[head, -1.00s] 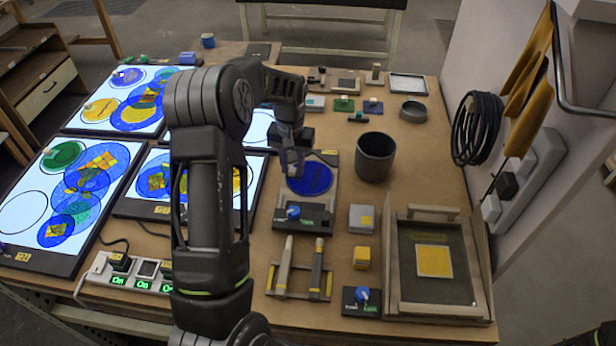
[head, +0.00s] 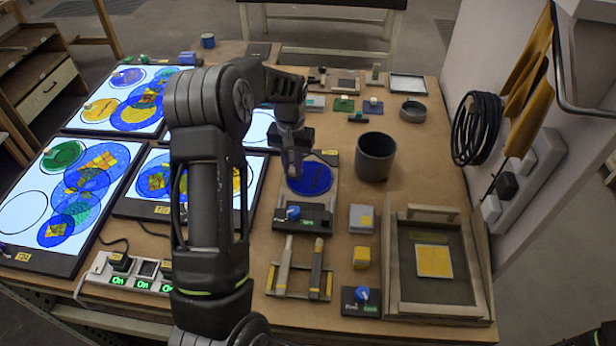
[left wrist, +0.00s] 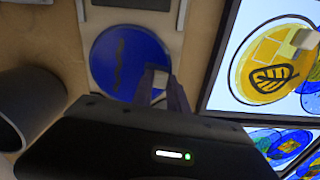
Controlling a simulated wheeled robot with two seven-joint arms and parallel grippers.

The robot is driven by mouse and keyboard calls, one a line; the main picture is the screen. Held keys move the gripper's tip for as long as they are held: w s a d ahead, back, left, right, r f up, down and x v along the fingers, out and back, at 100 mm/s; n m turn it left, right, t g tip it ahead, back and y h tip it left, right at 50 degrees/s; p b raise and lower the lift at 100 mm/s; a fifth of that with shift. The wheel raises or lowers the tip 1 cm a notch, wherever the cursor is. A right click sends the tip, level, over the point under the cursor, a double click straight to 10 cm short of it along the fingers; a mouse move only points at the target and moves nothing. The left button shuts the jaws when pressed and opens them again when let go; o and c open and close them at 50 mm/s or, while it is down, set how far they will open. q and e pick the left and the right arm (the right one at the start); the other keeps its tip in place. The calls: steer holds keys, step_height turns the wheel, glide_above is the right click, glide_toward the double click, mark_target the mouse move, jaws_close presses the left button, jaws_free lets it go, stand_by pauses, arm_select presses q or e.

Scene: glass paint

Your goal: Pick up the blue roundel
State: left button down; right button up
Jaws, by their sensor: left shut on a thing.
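The blue roundel (head: 313,180) is a flat blue disc with a dark wavy mark, on a pale plate (head: 325,158) right of the light panels. It also shows in the left wrist view (left wrist: 128,55), with a small pale grip block (left wrist: 157,77) near its edge. My left gripper (head: 292,168) is over the roundel's left part. In the wrist view its fingers (left wrist: 160,92) are closed around the grip block. The roundel looks flat at the plate; I cannot tell any gap beneath it.
A dark round pot (head: 375,158) stands close right of the plate. A black unit with a blue knob (head: 293,212) sits in front. Lit panels (head: 25,205) with coloured discs lie left. A framed tray (head: 437,290) stands front right.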

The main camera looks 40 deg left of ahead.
stand_by(0.6)
arm_select(q)
step_height(320, 180, up, 2)
steer(key=shift+r+p, duration=0.25)
steer(key=shift+p, duration=0.65)
step_height(320, 180, up, 8)
steer(key=shift+f, duration=0.25)
